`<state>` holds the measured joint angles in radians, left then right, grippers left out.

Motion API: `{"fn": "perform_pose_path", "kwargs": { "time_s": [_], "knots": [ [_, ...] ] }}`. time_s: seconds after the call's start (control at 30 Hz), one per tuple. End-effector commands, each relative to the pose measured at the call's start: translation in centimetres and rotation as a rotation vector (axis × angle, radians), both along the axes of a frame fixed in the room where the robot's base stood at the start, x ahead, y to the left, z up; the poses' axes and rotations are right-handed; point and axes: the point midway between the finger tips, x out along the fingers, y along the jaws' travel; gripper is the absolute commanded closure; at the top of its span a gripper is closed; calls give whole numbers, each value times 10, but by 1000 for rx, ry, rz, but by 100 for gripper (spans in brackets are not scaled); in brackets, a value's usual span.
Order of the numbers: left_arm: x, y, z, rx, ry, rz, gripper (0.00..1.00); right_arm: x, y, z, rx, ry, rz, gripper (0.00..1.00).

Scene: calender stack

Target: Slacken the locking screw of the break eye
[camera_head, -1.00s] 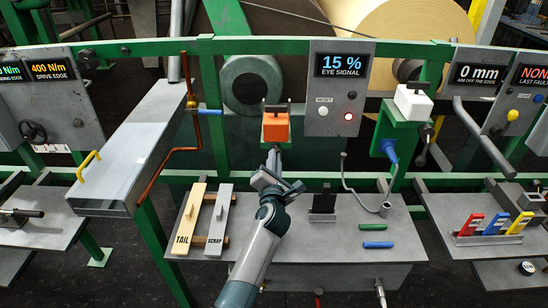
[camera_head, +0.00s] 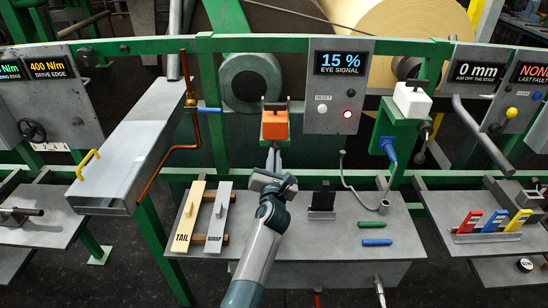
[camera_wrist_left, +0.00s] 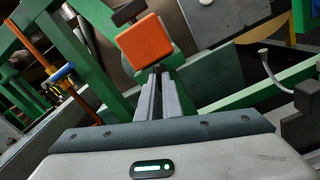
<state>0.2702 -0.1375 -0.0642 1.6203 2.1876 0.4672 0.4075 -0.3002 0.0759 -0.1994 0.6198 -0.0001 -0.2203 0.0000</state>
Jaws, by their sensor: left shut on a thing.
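The orange box of the break eye (camera_head: 275,125) stands on the green frame in the middle of the head view, with a dark piece on top. It also shows in the wrist view (camera_wrist_left: 146,41). My left gripper (camera_head: 273,151) reaches up to the underside of this box. In the wrist view its two fingers (camera_wrist_left: 158,74) lie close together and end right at the box's lower edge. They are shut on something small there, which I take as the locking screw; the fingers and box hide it. My right gripper is not in view.
A panel reading 15 % eye signal (camera_head: 341,86) shows a lit red lamp. A white box (camera_head: 412,101) sits on a green bracket to the right. Below, the grey bench (camera_head: 340,220) carries TAIL and SCRAP boards, a black block and a bent rod (camera_head: 360,195).

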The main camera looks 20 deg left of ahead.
Motion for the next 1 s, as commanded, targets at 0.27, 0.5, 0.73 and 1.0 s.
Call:
{"fn": "perform_pose_path", "kwargs": {
  "time_s": [0.27,0.5,0.73,1.0],
  "knots": [
    [0,0,-1,0,2,1,75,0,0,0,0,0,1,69],
    [-1,0,-1,2,1,0,75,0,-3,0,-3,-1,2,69],
    [-13,-4,-2,2,1,0,75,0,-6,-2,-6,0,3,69],
    [-53,-15,-3,2,1,-1,75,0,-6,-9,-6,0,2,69]
  ]
}}
